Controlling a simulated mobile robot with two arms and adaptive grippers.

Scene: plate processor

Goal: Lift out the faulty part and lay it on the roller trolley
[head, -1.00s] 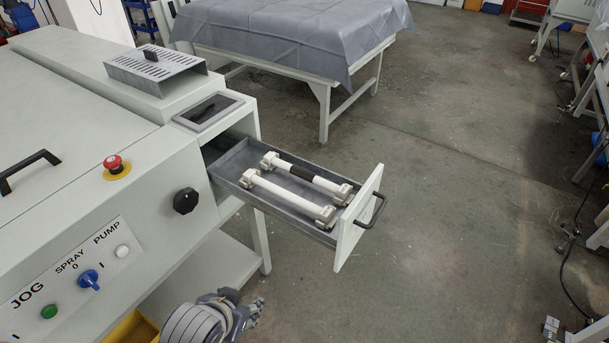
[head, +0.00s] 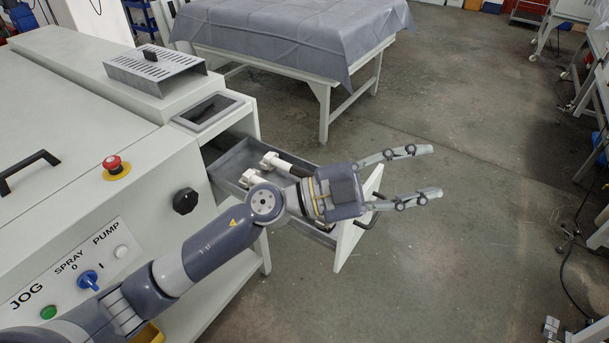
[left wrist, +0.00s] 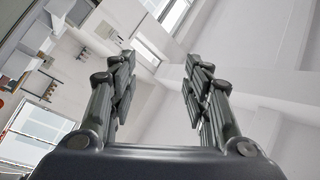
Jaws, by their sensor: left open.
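An open drawer (head: 226,168) sticks out of the white machine and holds two rollers, both partly hidden behind my left arm. The rear roller (head: 269,160) had a dark band at its middle in the earlier head view; now mostly its left end shows. Of the plain white front roller (head: 250,178) only the left end shows. My left gripper (head: 436,171) is open and empty, above and beyond the drawer front, its fingers pointing right. In the left wrist view its open fingers (left wrist: 157,65) have only walls and ceiling behind them. I cannot pick out the roller trolley. My right gripper is out of view.
The drawer front (head: 350,240) with its dark handle lies just below my left gripper. The machine (head: 130,170) bears a red stop button (head: 113,163) and a black knob (head: 185,201). A cloth-covered table (head: 290,35) stands behind. The floor to the right is open.

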